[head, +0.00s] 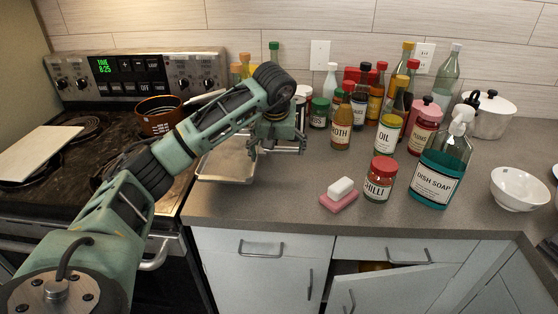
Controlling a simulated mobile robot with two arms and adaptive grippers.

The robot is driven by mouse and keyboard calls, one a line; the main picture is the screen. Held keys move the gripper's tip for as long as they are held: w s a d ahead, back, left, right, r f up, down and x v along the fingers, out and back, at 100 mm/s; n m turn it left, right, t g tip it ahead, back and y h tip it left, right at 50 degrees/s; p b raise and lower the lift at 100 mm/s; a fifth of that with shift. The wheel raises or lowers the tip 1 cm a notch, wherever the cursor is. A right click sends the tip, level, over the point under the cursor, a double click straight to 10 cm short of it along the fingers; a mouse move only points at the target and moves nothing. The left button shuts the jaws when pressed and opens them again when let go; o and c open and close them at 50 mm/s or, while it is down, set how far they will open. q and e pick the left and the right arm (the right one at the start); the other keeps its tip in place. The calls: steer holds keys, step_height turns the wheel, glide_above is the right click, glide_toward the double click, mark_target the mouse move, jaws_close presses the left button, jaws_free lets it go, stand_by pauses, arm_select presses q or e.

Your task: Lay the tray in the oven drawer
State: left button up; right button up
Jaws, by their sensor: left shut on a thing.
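A shallow grey metal tray (226,178) lies at the left end of the counter, beside the stove, partly hidden behind my left arm. My left gripper (278,148) is at the tray's right edge, shut on the tray; the exact contact is hard to make out. The oven (160,275) is below the stove top at the lower left, with its front handle partly covered by my left arm. The oven drawer cannot be made out in this view. My right gripper is not in view.
A brown pot (158,123) and a pale board (40,152) are on the stove. Several bottles and jars stand right of my gripper, with a sponge and soap (340,195), chilli jar (381,167) and dish soap (435,185) nearer. A lower cabinet door (385,290) stands ajar.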

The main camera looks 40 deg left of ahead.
arm_select(q)
steer(key=shift+f, duration=2.25)
steer(key=shift+f, duration=0.15)
steer(key=o, duration=1.2)
steer(key=shift+c, duration=0.2)
